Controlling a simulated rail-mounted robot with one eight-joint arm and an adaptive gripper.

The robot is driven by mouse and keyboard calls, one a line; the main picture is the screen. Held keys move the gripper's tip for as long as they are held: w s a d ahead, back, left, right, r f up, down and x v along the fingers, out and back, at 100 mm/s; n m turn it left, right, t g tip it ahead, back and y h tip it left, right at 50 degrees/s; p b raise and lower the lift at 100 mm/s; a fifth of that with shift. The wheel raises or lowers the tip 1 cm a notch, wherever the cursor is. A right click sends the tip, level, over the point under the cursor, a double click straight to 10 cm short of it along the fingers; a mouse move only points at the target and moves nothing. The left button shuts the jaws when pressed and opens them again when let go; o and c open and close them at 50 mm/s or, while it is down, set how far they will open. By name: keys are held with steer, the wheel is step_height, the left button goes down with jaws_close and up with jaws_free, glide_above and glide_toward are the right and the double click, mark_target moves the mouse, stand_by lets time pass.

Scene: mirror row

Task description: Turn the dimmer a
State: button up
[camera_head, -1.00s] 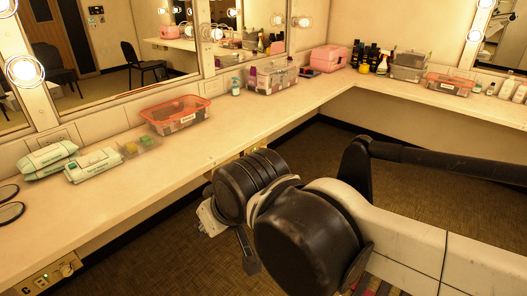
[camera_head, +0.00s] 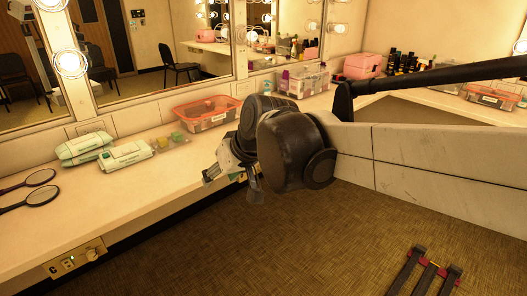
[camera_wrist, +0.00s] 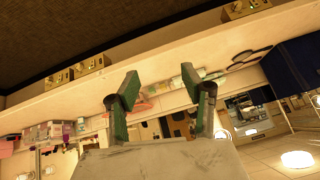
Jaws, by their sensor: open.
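A dimmer panel (camera_head: 77,262) with a round knob (camera_head: 91,254) and a small green light is on the counter's front face at the lower left of the head view. Its mark looks like a C. Another panel (camera_head: 241,178) is partly hidden behind my gripper (camera_head: 210,176), under the counter edge. The wrist view shows a panel at the upper right (camera_wrist: 243,8) and two close together at the left (camera_wrist: 90,65) (camera_wrist: 58,78). I cannot tell which is dimmer a. My gripper is open and empty, its fingers (camera_wrist: 160,84) apart and touching no panel.
The counter (camera_head: 130,190) holds hand mirrors (camera_head: 40,178), wipe packs (camera_head: 124,155), an orange-rimmed bin (camera_head: 206,112) and a clear bin (camera_head: 303,82). Lit mirrors stand behind. Open floor (camera_head: 270,250) lies in front, with a dark-legged item (camera_head: 425,270) at the lower right.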

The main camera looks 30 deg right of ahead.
steer(key=w+d+f+t+y+b, duration=0.1)
steer(key=w+d+f+t+b, duration=0.3)
steer(key=w+d, duration=0.9)
steer(key=w+d+f+y+b, duration=0.1)
steer(key=w+d+f+b, duration=0.1)
steer(key=w+d+f, duration=0.8)
steer(key=d+f+t+b, duration=0.2)
steer(key=d+f, duration=0.4)
steer(key=d, duration=0.5)
steer(key=d+f+t+h+b, duration=0.15)
steer(key=d+f, duration=0.45)
steer(key=d, duration=0.6)
steer(key=d+f+t+b, duration=0.25)
steer(key=d+f, duration=0.45)
steer(key=d, duration=0.4)
steer(key=w+a+b, duration=0.2)
steer(key=w+b, duration=0.1)
steer(key=w, duration=1)
steer(key=shift+w+r+m, duration=0.2)
steer(key=shift+m, duration=0.1)
jaws_close()
